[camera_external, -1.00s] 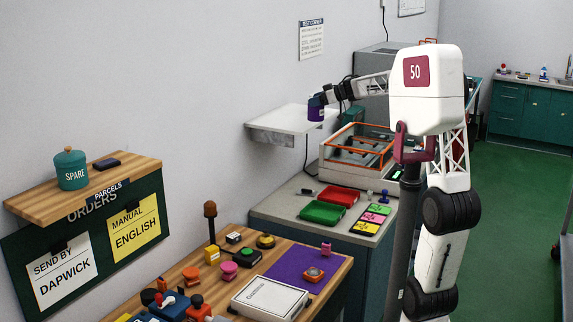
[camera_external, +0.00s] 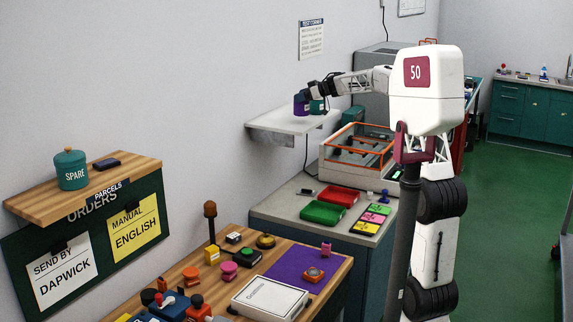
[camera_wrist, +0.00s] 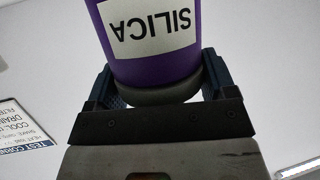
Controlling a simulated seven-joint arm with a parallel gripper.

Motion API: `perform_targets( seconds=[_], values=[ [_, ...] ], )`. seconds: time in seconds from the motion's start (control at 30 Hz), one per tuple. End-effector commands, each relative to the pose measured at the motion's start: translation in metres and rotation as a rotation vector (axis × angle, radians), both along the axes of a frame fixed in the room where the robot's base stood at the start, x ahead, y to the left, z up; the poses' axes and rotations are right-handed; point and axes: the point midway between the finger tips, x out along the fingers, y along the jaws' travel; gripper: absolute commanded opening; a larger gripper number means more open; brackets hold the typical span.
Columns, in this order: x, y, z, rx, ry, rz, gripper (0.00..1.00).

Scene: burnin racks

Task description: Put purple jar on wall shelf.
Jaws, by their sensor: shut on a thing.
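The purple jar (camera_external: 300,106) is between the fingers of my gripper (camera_external: 304,97), which is shut on it. In the wrist view the jar (camera_wrist: 152,50) has a white label reading SILICA, seen upside down, and a finger on each side of its grey-dark end (camera_wrist: 158,93). The jar looks upright over the grey wall shelf (camera_external: 275,125). I cannot tell whether its base touches the shelf. A small teal-green thing (camera_external: 318,106) shows just right of the jar, partly covered by my gripper.
The shelf's left part is bare. Below stand an orange-rimmed box (camera_external: 357,150) and a counter with a red tray (camera_external: 338,196) and a green tray (camera_external: 323,212). A wooden shelf (camera_external: 125,178) at left holds a teal SPARE jar (camera_external: 71,171). A sign (camera_external: 311,39) hangs above.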

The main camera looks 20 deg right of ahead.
Motion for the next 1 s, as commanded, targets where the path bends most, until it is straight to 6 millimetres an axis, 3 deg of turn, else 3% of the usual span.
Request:
perform_targets(
  seconds=[0.5, 1.0],
  values=[
    [0.007, 0.001, -0.001, 0.001, -0.001, 0.0, 0.48],
    [0.007, 0.001, -0.035, 0.0, -0.001, 0.0, 0.48]
  ],
)
